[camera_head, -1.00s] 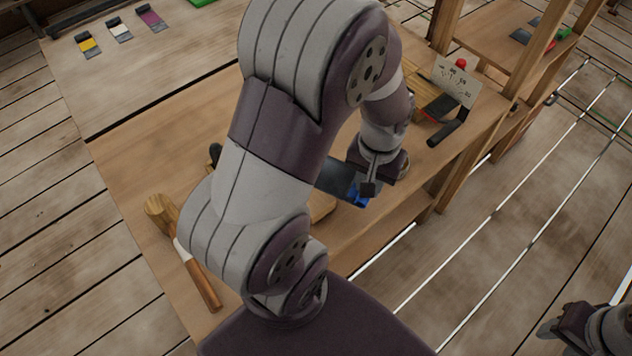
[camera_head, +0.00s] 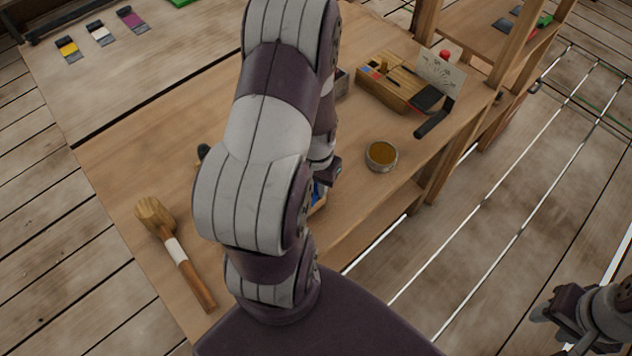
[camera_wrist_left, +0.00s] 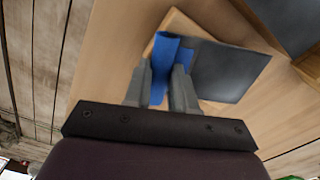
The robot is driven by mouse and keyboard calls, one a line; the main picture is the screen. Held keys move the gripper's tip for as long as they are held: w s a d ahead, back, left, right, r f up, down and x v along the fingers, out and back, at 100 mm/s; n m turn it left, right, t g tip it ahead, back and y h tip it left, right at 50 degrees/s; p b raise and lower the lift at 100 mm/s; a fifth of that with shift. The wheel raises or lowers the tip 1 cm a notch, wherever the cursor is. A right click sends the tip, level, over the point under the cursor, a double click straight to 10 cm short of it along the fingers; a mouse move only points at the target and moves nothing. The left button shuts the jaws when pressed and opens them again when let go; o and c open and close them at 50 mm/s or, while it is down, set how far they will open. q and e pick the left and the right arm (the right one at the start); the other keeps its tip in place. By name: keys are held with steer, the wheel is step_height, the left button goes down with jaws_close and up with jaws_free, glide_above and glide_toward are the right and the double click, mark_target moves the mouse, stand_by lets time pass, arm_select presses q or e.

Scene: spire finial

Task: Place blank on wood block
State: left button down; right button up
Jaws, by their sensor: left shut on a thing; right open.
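The blank (camera_wrist_left: 228,70) is a dark grey flat sheet with a rolled blue edge. In the left wrist view my left gripper (camera_wrist_left: 160,82) is shut on this blue edge. The light wood block (camera_wrist_left: 178,22) shows behind and around the blank, which overlaps it; I cannot tell whether they touch. In the head view my arm hides most of this, leaving a bit of blue (camera_head: 318,194) beside my left gripper (camera_head: 326,172) and a sliver of the block below. My right gripper (camera_head: 545,322) is open and empty at the lower right, off the table.
A wooden mallet (camera_head: 175,250) lies at the table's left. A round tin (camera_head: 381,156), a wooden box (camera_head: 388,88) and a card stand (camera_head: 440,75) are at the right. Another dark panel (camera_wrist_left: 288,22) shows in the wrist view's upper right corner. The table's front edge is close.

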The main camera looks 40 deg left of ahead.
arm_select(q)
steer(key=c, duration=0.9)
jaws_free()
step_height(320, 180, up, 12)
steer(key=d+m, duration=0.1)
steer(key=d, duration=0.3)
steer(key=d+r+m+t, duration=0.1)
steer(key=d, duration=0.4)
steer(key=w+d+m, duration=0.1)
steer(key=d, duration=0.3)
steer(key=shift+d+r+m+p, duration=0.2)
steer(key=shift+m+p, duration=0.1)
steer(key=shift+m, duration=0.1)
